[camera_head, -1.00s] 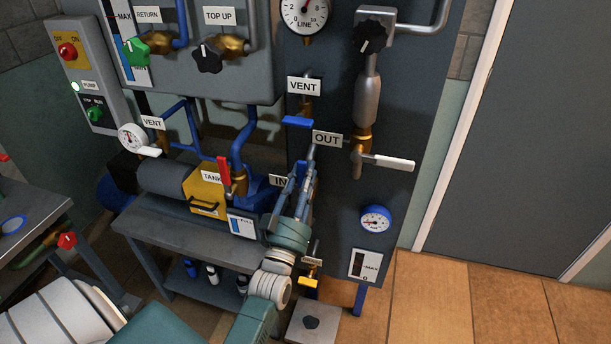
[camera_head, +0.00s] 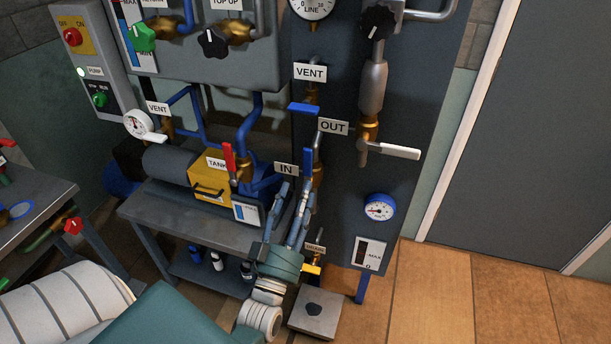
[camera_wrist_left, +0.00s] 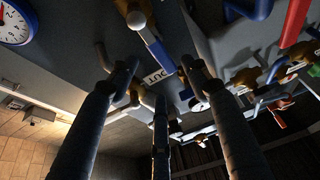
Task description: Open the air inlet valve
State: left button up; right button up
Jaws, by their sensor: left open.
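The air inlet valve, beside the IN label (camera_head: 286,169), has an upright blue lever (camera_head: 308,160) on a brass body (camera_head: 317,176). My left gripper (camera_head: 295,190) is open and empty, just below and in front of this valve, with its fingers pointing up the panel. In the left wrist view, a blue lever (camera_wrist_left: 161,55) with a pale edge hangs from a brass body (camera_wrist_left: 136,16) and shows between the open fingers (camera_wrist_left: 155,75). I see no clear contact. My right gripper is not in view.
The OUT valve's white lever (camera_head: 395,151) juts out to the right. A blue VENT lever (camera_head: 304,107) is above, and a red TANK lever (camera_head: 229,160) is left. A yellow drain lever (camera_head: 311,269) sits low beside my wrist. A grey bench (camera_head: 190,220) stands left.

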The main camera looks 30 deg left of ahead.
pick_arm(q)
jog(key=shift+v, duration=1.55)
jog(key=w+d+f+m+g+h, duration=0.1)
jog(key=d+f+g+h, duration=0.15)
jog(key=f, duration=0.75)
jog(key=d+f+m+g+h, duration=0.1)
jog(key=d+f+g+h, duration=0.15)
jog(key=f, duration=0.75)
jog(key=s+d+f+m+g+h, duration=0.1)
jog(key=s+d+f+g, duration=0.15)
jog(key=f, duration=0.65)
jog(key=s+d+f+g, duration=0.2)
jog(key=s+d+f, duration=0.15)
jog(key=f, duration=0.55)
jog(key=s+d+f+m+g+h, duration=0.15)
jog(key=s+f+g, duration=0.35)
jog(key=s+f, duration=0.8)
jog(key=s+a+f+g, duration=0.1)
jog(key=s+f+g, duration=0.1)
jog(key=s, duration=0.4)
jog(key=s+a+f+m+g+y, duration=0.1)
jog(key=s+a+f+g, duration=0.1)
jog(key=s+f, duration=0.2)
jog(key=s+a+f+g, duration=0.1)
jog(key=s+f+g, duration=0.1)
jog(key=s, duration=0.8)
jog(key=shift+a+f, duration=0.4)
jog(key=shift+f, duration=0.1)
